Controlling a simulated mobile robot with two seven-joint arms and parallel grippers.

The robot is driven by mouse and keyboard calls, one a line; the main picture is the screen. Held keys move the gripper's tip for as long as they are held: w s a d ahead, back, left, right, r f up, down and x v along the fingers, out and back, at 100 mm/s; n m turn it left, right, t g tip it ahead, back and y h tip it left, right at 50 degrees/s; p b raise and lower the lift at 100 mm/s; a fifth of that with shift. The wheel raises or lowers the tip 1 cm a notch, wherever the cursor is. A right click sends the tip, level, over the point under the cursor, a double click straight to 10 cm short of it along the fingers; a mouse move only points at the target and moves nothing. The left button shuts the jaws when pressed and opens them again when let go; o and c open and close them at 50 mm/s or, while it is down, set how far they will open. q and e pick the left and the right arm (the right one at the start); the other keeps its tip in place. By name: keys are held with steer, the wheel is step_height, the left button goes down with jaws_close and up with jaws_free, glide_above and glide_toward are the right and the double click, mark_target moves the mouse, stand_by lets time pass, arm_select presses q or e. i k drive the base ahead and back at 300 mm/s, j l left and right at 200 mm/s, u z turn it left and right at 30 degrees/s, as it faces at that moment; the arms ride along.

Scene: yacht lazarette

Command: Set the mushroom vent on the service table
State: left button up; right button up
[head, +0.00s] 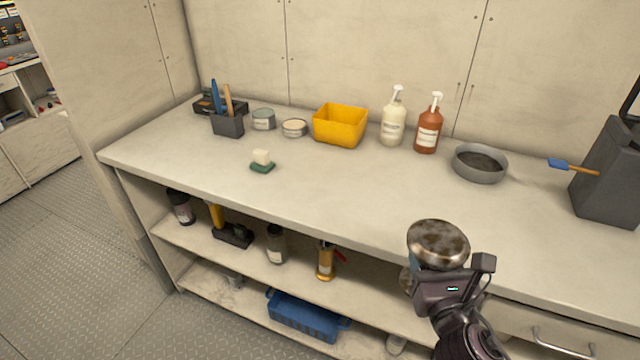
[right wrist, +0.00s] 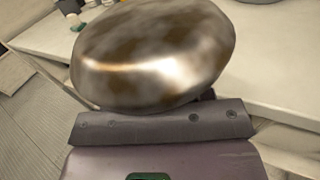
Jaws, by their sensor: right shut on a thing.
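The mushroom vent (head: 438,243) is a round domed metal piece with brown tarnish patches. My right gripper (head: 425,274) is shut on it and holds it in front of the service table's front edge, at the lower right of the head view. In the right wrist view the vent's dome (right wrist: 155,55) fills the upper middle, just beyond the gripper (right wrist: 165,112); the fingertips are hidden behind it. The service table (head: 330,190) is a long pale worktop with shelves below. My left gripper is not in view.
Along the back stand a tool holder (head: 228,125), tins, a yellow bin (head: 340,125), two pump bottles (head: 393,117), a grey bowl (head: 480,164) and a dark grey container (head: 607,175). A sponge (head: 262,161) lies left of centre. The front middle of the worktop is clear.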

mark_target(343, 187)
steer(key=i+j, duration=0.15)
steer(key=j, duration=0.2)
steer(key=i+j+u, duration=0.1)
steer(key=j, duration=0.3)
steer(key=i+j+u, duration=0.1)
steer(key=i+j, duration=0.15)
steer(key=j, duration=0.1)
